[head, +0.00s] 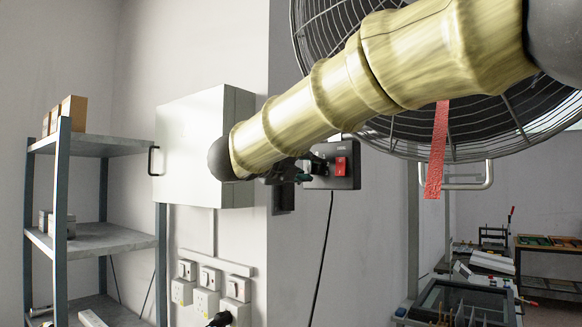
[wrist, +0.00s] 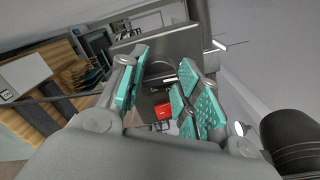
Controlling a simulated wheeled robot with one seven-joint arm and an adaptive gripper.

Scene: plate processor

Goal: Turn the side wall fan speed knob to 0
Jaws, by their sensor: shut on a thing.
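The fan speed control is a dark box (head: 345,177) on the side wall, with a red switch (head: 341,166). The red switch also shows in the wrist view (wrist: 163,111), between and beyond my fingers. My gripper (head: 312,168) is at the left part of the box, beside the red switch. In the wrist view my gripper (wrist: 163,88) has its teal pads on either side of the dark round knob (wrist: 157,70), shut on it. The knob is mostly hidden by the fingers in the head view, and its setting cannot be read.
A large wall fan (head: 510,125) with a hanging red ribbon (head: 436,150) is close above the box. A cable (head: 322,250) hangs below. A grey cabinet (head: 187,140), sockets (head: 207,300) and a metal shelf (head: 95,245) stand left. A cluttered bench (head: 465,290) stands right.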

